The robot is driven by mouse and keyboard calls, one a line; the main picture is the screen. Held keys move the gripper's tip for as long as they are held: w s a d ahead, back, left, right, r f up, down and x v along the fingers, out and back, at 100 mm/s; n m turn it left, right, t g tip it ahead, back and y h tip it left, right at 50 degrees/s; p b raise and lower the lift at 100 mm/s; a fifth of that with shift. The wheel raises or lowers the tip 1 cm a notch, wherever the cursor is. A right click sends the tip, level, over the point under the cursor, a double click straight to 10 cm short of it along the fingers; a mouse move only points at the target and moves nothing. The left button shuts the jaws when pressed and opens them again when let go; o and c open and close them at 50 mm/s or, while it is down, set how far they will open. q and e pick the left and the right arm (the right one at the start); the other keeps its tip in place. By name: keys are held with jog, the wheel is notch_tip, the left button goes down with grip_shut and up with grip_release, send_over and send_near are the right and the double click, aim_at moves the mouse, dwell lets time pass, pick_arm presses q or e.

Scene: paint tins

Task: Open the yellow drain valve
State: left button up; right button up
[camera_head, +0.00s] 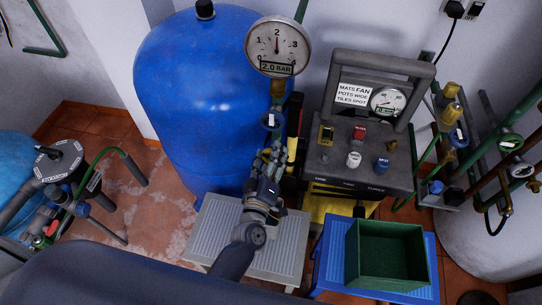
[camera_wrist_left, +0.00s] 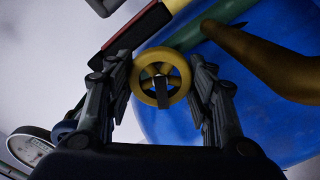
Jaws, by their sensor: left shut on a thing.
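The yellow drain valve is a round yellow handwheel (camera_wrist_left: 148,70) with spokes and a dark piece at its centre, in the middle of the left wrist view. My left gripper (camera_wrist_left: 160,72) has a finger on either side of the wheel and is shut on it. In the head view my left gripper (camera_head: 268,160) is in front of the pipework between the blue tank (camera_head: 200,90) and the control box. It hides the yellow wheel there. My right gripper is not in view.
A grey step (camera_head: 276,262) and a green crate (camera_head: 357,256) are below. A brown pipe (camera_wrist_left: 262,58) passes close by in the wrist view.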

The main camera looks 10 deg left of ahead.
pick_arm(q)
jog(key=n+b, duration=0.1)
jog(key=n, duration=0.5)
jog(key=shift+a+f, duration=0.1)
dwell(0.6)
jog(key=o, duration=1.1)
